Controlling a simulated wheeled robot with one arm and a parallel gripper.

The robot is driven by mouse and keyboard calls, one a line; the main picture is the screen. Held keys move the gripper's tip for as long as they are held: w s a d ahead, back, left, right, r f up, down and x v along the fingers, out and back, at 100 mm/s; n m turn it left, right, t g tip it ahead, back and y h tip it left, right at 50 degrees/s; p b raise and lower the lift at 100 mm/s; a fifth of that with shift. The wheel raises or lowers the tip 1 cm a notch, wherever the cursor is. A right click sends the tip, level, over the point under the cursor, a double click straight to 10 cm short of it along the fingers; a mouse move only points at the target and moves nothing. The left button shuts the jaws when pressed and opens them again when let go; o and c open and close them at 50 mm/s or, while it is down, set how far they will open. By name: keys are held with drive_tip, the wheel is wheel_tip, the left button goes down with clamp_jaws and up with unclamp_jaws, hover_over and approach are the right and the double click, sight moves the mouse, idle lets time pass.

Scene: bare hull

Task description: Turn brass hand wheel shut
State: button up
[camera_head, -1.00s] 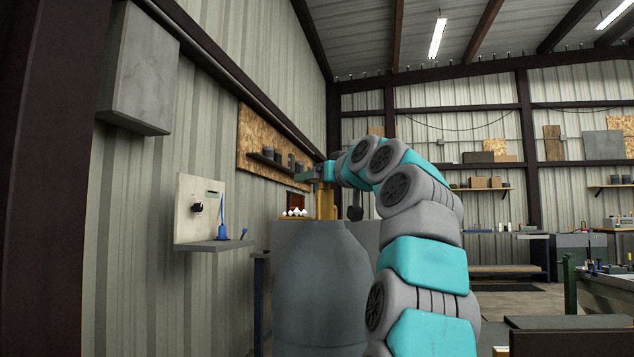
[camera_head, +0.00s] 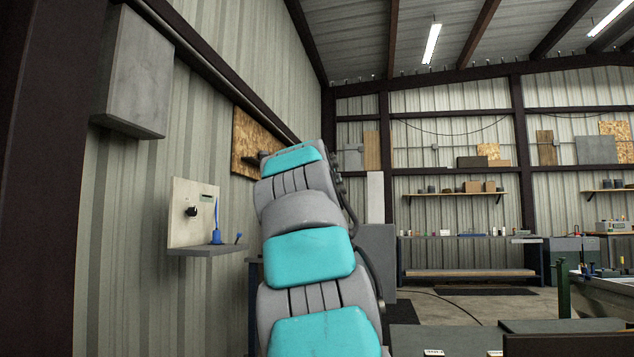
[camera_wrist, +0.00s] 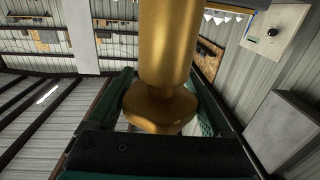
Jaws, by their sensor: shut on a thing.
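A brass piece (camera_wrist: 165,45), a thick smooth post with a wider faceted part (camera_wrist: 160,108) at its lower end in the picture, fills the middle of the wrist view. I take it for the hand wheel's fitting, but the whole wheel outline does not show. My gripper (camera_wrist: 160,95) has dark green fingers on both sides of the faceted part and is shut on it. In the head view my own arm hides the brass piece, the gripper and the grey tank.
In the head view a pale wall panel (camera_head: 181,212) with a black knob and a small shelf (camera_head: 208,250) is left of my arm. A grey wall box (camera_head: 137,75) hangs above.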

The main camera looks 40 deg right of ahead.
drive_tip(key=m+g+h, duration=0.1)
drive_tip(key=m+g+h+p, duration=0.1)
drive_tip(key=g, duration=0.1)
drive_tip(key=m+g+h+p, duration=0.1)
drive_tip(key=shift+s+d+r+m+g, duration=0.25)
drive_tip(key=shift+s+m+g, duration=0.05)
drive_tip(key=shift+m, duration=0.1)
drive_tip(key=shift+s+d+f+m+g+h+p, duration=0.15)
drive_tip(key=shift+m+g+h+p, duration=0.2)
drive_tip(key=shift+m+g+p, duration=0.45)
drive_tip(key=shift+s+a+f+m+g+h+p, duration=0.15)
drive_tip(key=shift+m+g+h+p, duration=0.3)
drive_tip(key=shift+g, duration=0.65)
drive_tip(key=shift+d+r, duration=0.1)
drive_tip(key=shift+s+m+g+p, duration=0.2)
drive_tip(key=shift+m+g+p, duration=0.25)
drive_tip(key=shift+g, duration=0.25)
drive_tip(key=shift+s+m+g+p, duration=0.15)
drive_tip(key=shift+m+g+p, duration=0.2)
drive_tip(key=shift+m+g, duration=0.25)
drive_tip(key=o, duration=1.2)
drive_tip(key=shift+d, duration=0.1)
drive_tip(key=shift+c, duration=0.2)
drive_tip(key=a, duration=0.8)
drive_tip(key=shift+s, duration=0.2)
